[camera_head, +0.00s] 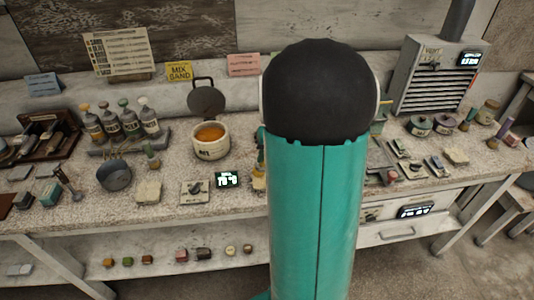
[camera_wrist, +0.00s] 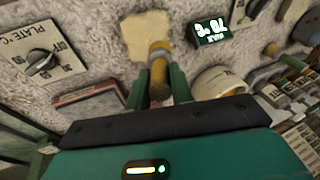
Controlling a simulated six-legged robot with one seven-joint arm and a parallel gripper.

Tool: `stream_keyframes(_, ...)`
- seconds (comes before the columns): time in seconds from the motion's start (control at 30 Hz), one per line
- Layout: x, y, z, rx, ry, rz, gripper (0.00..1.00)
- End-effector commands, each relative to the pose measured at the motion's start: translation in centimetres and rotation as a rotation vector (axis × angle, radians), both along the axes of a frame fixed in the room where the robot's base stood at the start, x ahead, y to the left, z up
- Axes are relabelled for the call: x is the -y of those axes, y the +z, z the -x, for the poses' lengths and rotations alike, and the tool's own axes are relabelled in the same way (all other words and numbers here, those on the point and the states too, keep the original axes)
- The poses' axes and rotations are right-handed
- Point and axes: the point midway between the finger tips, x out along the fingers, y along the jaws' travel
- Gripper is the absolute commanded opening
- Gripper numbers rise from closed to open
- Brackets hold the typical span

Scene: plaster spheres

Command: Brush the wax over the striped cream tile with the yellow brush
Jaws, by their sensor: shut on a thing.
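In the wrist view, my gripper (camera_wrist: 160,84) is shut on the yellow brush (camera_wrist: 159,70), whose yellow handle stands between the two green fingers. The brush's far end lies over or near a pale cream patch (camera_wrist: 148,30) on the bench. I cannot tell whether that patch is the striped cream tile; no stripes show clearly. In the head view, a cream pot (camera_head: 210,152) holds amber wax (camera_head: 210,134), with a dark round lid raised behind it.
A knob plate (camera_head: 195,192) and a lit display (camera_head: 228,180) sit near the bench's front; the display also shows in the wrist view (camera_wrist: 209,29). A dark small pan (camera_head: 114,176), several bottles (camera_head: 131,122) and a grey vented box (camera_head: 437,80) stand around. The bench is crowded.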

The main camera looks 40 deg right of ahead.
Motion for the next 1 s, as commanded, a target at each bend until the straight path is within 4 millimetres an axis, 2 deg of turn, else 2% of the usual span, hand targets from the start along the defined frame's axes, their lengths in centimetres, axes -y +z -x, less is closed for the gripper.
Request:
stream_keyframes(0.57,-1.5,0.0,2.2,0.0,0.0,0.0,0.0)
stream_keyframes(0.77,-1.5,-0.1,2.2,0.0,0.0,0.0,0.0)
stream_keyframes(1.0,-0.7,0.0,1.0,0.0,0.0,0.0,0.0)
